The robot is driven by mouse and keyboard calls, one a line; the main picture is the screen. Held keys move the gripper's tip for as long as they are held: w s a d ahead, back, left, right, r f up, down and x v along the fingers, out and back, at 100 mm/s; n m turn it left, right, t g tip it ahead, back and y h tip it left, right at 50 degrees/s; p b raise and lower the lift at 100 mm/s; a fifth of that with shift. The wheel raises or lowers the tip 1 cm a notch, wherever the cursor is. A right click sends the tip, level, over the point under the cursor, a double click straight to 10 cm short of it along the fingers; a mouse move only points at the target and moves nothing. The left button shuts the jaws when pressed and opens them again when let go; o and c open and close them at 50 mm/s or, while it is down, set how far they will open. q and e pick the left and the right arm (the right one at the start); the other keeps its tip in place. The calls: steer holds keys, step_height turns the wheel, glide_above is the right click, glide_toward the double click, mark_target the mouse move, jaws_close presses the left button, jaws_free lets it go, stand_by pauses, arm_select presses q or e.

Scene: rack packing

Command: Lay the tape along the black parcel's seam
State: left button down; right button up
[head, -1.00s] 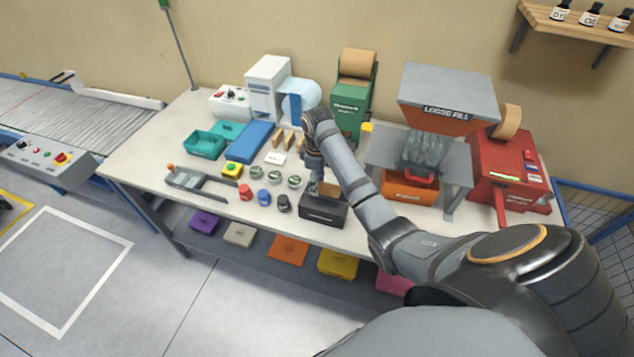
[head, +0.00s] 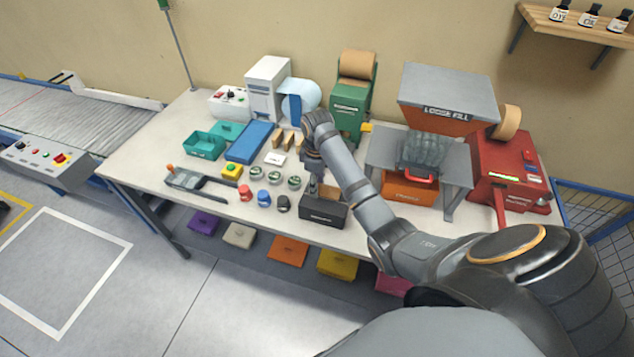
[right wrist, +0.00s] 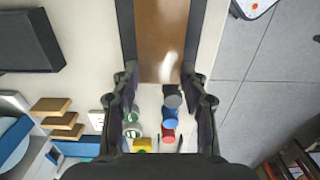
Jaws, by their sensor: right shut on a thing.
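The black parcel (head: 322,212) sits at the table's front edge in the head view, with a brown patch on its top. My right gripper (head: 314,184) is directly above it, fingers pointing down. Dark edges flank the strip there. I cannot tell whether the tape touches the seam, as the gripper and arm hide most of the parcel's top. My left gripper is not in view.
Red, blue and dark round items (head: 262,197) and several green-topped jars (head: 275,180) stand left of the parcel. A green paper dispenser (head: 348,120) stands behind.

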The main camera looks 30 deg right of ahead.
steer(key=shift+f+b, duration=0.35)
steer(key=shift+f, duration=1.35)
steer(key=o, duration=0.8)
steer(key=shift+c, duration=0.2)
step_height(320, 180, up, 7)
steer(key=shift+r, duration=0.2)
